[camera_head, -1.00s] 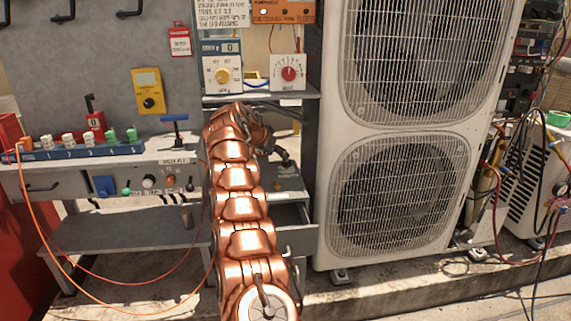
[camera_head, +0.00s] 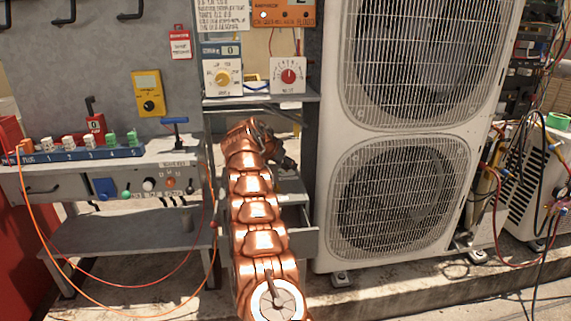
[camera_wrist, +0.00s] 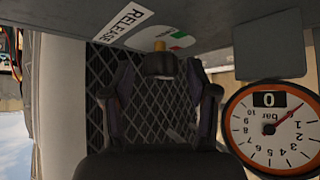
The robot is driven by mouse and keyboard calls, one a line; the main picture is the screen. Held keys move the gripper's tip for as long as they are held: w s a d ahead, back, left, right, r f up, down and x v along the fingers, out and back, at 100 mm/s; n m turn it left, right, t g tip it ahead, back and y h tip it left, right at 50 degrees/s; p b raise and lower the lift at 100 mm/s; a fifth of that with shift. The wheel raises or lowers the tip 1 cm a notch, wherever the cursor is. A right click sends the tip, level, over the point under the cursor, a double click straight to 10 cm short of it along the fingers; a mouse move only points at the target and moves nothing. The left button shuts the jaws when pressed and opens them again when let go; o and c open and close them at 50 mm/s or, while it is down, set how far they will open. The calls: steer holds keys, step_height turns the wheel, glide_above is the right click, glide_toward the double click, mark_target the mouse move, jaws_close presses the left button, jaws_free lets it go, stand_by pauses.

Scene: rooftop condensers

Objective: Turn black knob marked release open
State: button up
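The black knob (camera_wrist: 160,65) hangs on a short brass stem under a grey panel in the wrist view. A white label reading RELEASE (camera_wrist: 122,22) is on the panel to its left, and a small white, green and red mark (camera_wrist: 180,38) is to its right. My gripper (camera_wrist: 157,72) is open, with one dark finger on each side of the knob and gaps visible between. I cannot tell how deep the fingers reach along it. In the head view my gripper (camera_head: 287,163) is small and partly hidden behind my arm; the knob cannot be made out there.
A round pressure gauge (camera_wrist: 270,125) with an orange rim is close to the right finger. In the head view, a condenser unit (camera_head: 410,140) stands right of my arm. A workbench (camera_head: 110,170) with switches is at left, and an open drawer (camera_head: 298,240) is beside my arm.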

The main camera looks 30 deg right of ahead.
jaws_close()
